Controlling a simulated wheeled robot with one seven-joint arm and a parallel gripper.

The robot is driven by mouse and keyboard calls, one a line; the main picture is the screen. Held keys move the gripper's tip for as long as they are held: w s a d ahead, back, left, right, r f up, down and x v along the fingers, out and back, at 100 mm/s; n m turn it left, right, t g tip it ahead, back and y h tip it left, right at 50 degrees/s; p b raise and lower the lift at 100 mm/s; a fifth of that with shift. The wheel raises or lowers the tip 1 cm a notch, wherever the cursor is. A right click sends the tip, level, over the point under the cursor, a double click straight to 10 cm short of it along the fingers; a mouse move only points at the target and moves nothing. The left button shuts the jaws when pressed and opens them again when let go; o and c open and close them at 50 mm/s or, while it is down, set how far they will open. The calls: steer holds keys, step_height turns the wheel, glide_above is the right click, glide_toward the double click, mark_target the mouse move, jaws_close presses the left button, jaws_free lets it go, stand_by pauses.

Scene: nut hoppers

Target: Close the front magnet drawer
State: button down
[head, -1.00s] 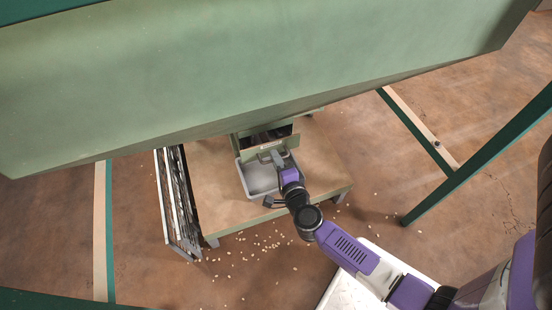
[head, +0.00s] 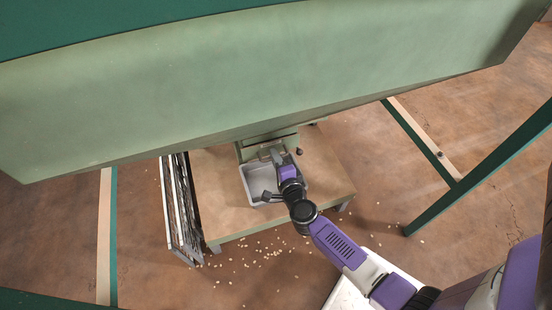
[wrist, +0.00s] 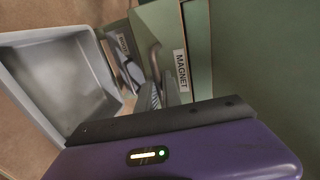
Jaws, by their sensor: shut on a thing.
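The magnet drawer has a green front (head: 250,152) under the big green hopper in the head view. In the wrist view its front (wrist: 196,40) carries a white MAGNET label (wrist: 181,70) and a curved metal handle (wrist: 154,62). My gripper (head: 277,154) is at the drawer front in the head view. In the wrist view its fingers (wrist: 152,95) are shut on the handle, though my wrist body partly hides the grip. Only a thin dark gap shows above the drawer front in the head view.
A grey tray (head: 251,184) sits on the brown-topped low table (head: 225,210), just under and before the drawer; it fills the wrist view's left (wrist: 12,72). A metal rack (head: 178,205) stands at the left. Nuts lie scattered on the floor. A green post (head: 480,173) stands at right.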

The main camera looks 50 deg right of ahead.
steer(key=c, duration=1.5)
jaws_free()
steer(key=shift+w+d, duration=0.1)
steer(key=p+v, duration=0.2)
steer(key=v, duration=0.6)
steer(key=shift+w, duration=0.1)
